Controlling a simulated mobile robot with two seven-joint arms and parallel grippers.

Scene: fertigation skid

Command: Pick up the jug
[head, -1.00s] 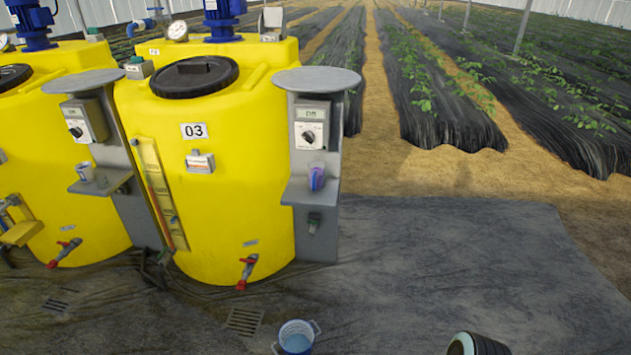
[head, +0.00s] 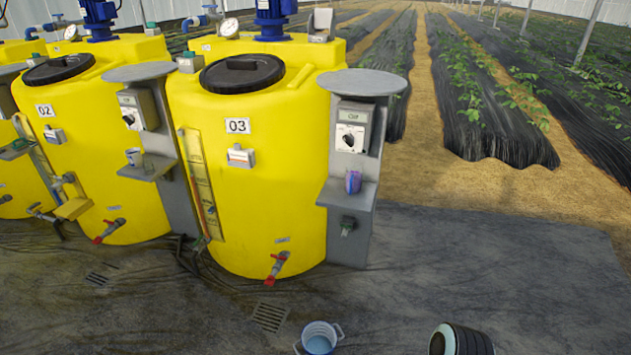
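No vessel is clearly recognisable as the jug in the head view. A small blue-purple vessel (head: 353,181) stands on the grey shelf to the right of yellow tank 03 (head: 262,195). A small whitish-grey cup-like vessel (head: 133,157) stands on the shelf between tanks 02 and 03. A pale blue two-handled bucket (head: 318,340) is on the floor at the bottom edge, partly cut off. I cannot tell which of these is the jug. Neither of my grippers can be made out.
Grey pillars with round tops and control boxes (head: 352,127) stand beside the tanks. Red-handled taps (head: 278,266) jut out low at the front. A floor grate (head: 269,316) lies before tank 03. Dark floor (head: 480,260) to the right is largely clear.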

